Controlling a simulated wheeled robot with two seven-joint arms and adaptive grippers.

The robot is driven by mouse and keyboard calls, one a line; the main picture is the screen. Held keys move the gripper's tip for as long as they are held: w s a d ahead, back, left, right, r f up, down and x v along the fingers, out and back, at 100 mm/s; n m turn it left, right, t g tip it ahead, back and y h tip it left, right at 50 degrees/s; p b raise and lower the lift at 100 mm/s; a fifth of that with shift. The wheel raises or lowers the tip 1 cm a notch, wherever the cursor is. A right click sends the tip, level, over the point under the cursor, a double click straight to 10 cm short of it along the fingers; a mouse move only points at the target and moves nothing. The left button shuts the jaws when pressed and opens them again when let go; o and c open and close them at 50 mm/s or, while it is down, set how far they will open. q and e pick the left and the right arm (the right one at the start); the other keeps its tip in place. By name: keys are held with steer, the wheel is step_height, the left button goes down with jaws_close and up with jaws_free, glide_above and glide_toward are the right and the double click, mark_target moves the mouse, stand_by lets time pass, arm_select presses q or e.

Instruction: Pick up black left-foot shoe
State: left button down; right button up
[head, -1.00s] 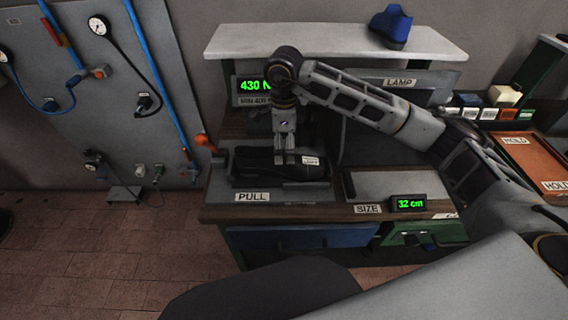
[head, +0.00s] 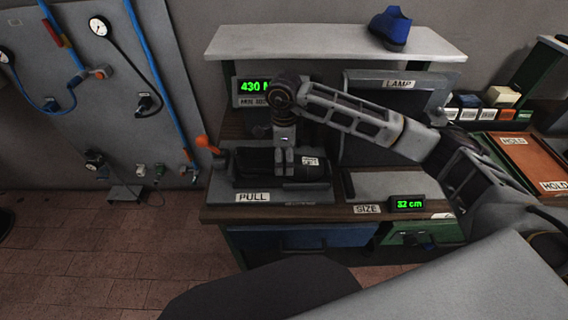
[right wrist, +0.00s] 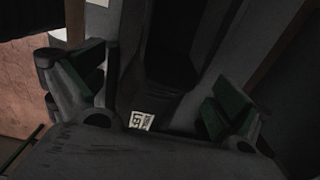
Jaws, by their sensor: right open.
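The black shoe (head: 253,163) lies lengthwise on the grey press bed behind the PULL label, with a small white tag near its right end. My right gripper (head: 284,170) points down over the shoe's right half, with its fingers at the shoe's height. In the right wrist view, the open fingers of my right gripper (right wrist: 158,92) stand apart on either side of the dark shoe (right wrist: 160,98) and its white tag. Contact cannot be told. My left gripper is not in view.
An orange-knobbed lever (head: 202,141) stands left of the press. A blue shoe (head: 391,28) sits on the white shelf (head: 330,42) above. A grey plate (head: 395,184) lies right of the press, and a brown tray (head: 535,160) lies farther right.

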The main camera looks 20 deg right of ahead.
steer(key=shift+f, duration=1.1)
steer(key=shift+c, duration=0.3)
steer(key=c, duration=1.4)
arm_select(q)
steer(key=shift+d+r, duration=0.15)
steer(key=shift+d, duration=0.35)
arm_select(e)
steer(key=shift+r, duration=0.1)
steer(key=shift+r, duration=0.1)
